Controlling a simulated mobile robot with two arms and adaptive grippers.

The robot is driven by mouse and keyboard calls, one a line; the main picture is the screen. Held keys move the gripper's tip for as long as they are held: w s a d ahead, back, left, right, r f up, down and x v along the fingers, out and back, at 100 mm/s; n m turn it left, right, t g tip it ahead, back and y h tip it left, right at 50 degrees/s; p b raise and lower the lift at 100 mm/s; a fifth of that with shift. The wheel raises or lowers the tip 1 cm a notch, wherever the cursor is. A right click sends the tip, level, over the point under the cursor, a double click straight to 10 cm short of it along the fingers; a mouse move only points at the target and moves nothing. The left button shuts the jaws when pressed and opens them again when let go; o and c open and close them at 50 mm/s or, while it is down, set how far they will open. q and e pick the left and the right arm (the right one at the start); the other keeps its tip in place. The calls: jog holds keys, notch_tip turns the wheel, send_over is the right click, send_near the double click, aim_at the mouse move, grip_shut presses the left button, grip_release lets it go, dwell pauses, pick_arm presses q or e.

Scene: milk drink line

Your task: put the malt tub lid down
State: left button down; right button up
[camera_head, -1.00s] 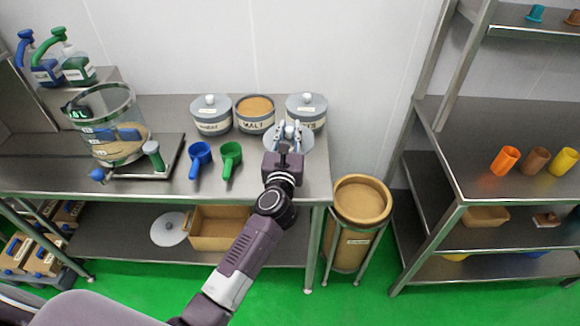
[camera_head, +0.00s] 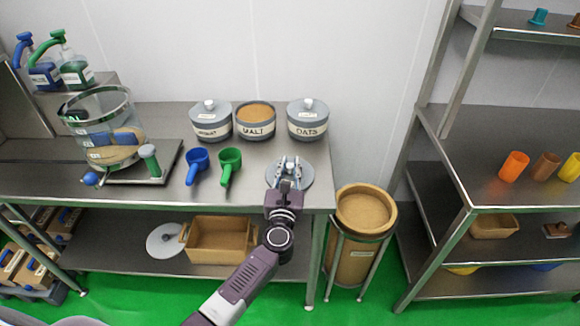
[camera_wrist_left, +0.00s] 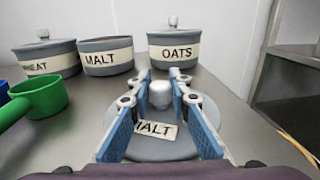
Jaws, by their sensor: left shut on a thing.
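The malt tub lid (camera_head: 302,174) is a grey disc with a pale knob and a malt label. It is at the table's right front part, at or just above the steel top; I cannot tell whether it touches. My left gripper (camera_head: 289,162) is shut on its knob. In the left wrist view the lid (camera_wrist_left: 150,148) lies below the fingers (camera_wrist_left: 160,95), with the knob between them. The malt tub (camera_head: 255,121) stands open behind, showing tan powder; it also shows in the left wrist view (camera_wrist_left: 104,58). My right gripper is not seen.
The lidded oats tub (camera_head: 307,120) and wheat tub (camera_head: 211,122) flank the malt tub. A green scoop (camera_head: 229,166) and a blue scoop (camera_head: 197,164) lie to the left. A tan bin (camera_head: 364,211) stands beyond the table's right edge (camera_head: 333,200).

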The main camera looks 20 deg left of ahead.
pick_arm(q)
jog(key=shift+f+b, duration=0.25)
jog(key=shift+b, duration=0.05)
jog(key=c, duration=1.8)
grip_release()
jog(key=shift+r, duration=0.1)
jog(key=shift+r, duration=0.1)
jog(key=shift+s+p, duration=0.15)
jog(key=shift+p, duration=0.15)
jog(key=s, duration=0.3)
jog(key=s+d+b, duration=0.1)
jog(key=s, duration=0.3)
jog(key=s+d, duration=0.1)
jog(key=s, duration=0.2)
jog(key=shift+s+d, duration=0.1)
jog(key=shift+s, duration=0.25)
jog(key=shift+s+d, duration=0.1)
jog(key=shift+s, duration=0.3)
